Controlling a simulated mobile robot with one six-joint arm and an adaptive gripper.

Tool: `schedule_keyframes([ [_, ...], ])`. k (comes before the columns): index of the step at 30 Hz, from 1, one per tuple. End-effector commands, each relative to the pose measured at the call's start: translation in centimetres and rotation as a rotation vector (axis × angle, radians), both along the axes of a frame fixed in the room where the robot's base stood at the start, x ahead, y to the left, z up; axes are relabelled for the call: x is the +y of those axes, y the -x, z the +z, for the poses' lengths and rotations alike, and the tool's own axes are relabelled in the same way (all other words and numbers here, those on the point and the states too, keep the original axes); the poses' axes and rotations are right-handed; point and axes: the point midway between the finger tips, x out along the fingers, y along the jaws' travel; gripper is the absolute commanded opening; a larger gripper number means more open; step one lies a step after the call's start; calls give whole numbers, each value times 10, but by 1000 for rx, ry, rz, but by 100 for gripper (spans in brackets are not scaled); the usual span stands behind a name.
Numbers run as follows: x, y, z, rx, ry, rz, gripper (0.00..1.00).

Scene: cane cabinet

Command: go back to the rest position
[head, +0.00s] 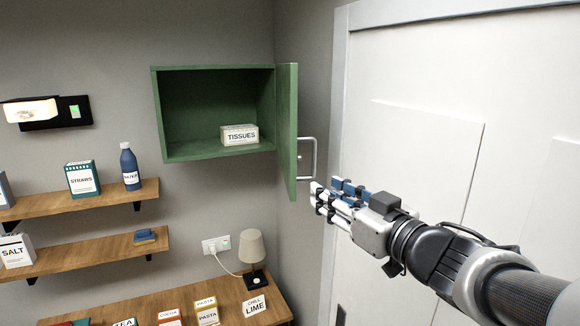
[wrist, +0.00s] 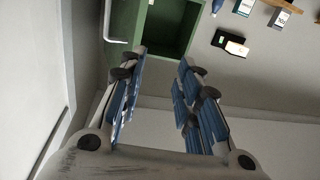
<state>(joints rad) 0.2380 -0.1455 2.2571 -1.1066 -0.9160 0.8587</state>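My gripper (head: 325,194) is at the right of the head view, a little to the right of and below the open cabinet door. In the wrist view my gripper (wrist: 160,62) has its two blue-padded fingers spread apart with nothing between them. The green wall cabinet (head: 166,112) stands open, with a box of tissues (head: 240,135) inside at the right. Its door (head: 287,130) is swung out, and a metal handle (head: 314,158) is on the door's outer side. The fingertips are apart from the handle in the head view. The cabinet also shows upside down in the wrist view (wrist: 170,25).
A white door (head: 420,90) is behind my arm at the right. Wooden shelves (head: 110,202) with a water bottle (head: 130,166) and a straws box (head: 82,179) are at the left. A lamp (head: 252,250) stands on the lower wooden top (head: 238,300). Open air lies left of my gripper.

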Motion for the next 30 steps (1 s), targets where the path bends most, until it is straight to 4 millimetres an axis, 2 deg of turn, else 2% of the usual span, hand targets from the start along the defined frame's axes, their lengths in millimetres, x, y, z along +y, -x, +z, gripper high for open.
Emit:
schedule_keyframes([
  [1,-4,-1,-10,1,8,-26,31],
  [11,-38,-2,-51,31,65,-231,31],
  [14,-53,2,-73,58,86,-313,31],
  [17,-71,11,-104,105,113,-412,31],
  [23,-107,49,-193,281,171,-604,31],
  [27,-120,88,-263,445,203,-683,31],
  [30,-120,120,-315,578,225,-703,31],
])
